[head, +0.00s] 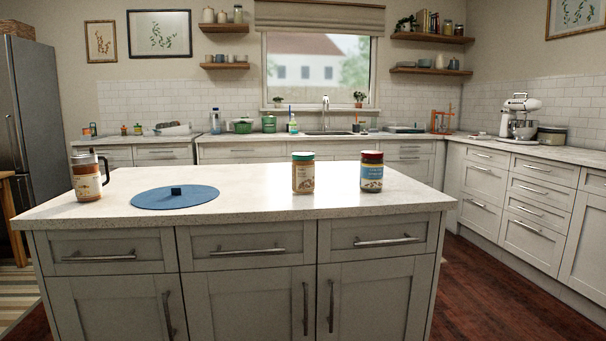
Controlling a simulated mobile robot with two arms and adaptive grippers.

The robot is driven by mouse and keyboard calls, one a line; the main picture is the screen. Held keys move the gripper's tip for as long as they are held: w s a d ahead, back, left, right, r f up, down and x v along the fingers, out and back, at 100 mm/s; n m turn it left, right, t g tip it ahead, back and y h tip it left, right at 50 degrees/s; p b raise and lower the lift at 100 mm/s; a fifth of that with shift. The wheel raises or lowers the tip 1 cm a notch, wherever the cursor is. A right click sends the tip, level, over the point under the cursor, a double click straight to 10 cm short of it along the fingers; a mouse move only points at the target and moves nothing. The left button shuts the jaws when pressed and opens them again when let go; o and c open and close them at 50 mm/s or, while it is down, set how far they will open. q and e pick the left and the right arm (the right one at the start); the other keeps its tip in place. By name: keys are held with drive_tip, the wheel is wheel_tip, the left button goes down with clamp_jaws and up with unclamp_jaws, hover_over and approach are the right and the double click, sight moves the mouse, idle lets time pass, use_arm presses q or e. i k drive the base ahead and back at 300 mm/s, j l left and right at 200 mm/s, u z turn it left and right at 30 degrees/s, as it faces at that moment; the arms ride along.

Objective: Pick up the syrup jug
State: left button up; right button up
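The syrup jug (87,177) stands upright near the left end of the island countertop (240,215) in the head view.
A small dark blue cube (176,190) sits on the mat. A jar with a green lid (303,173) and a jar with a red lid (371,172) stand right of the middle. The countertop between mat and jars is clear. A fridge (38,120) stands at left.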

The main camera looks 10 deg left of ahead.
sight(88, 184)
drive_tip(key=u, duration=1.35)
drive_tip(key=i+j+z, duration=0.2)
drive_tip(key=i+j, duration=0.05)
drive_tip(key=i, duration=0.05)
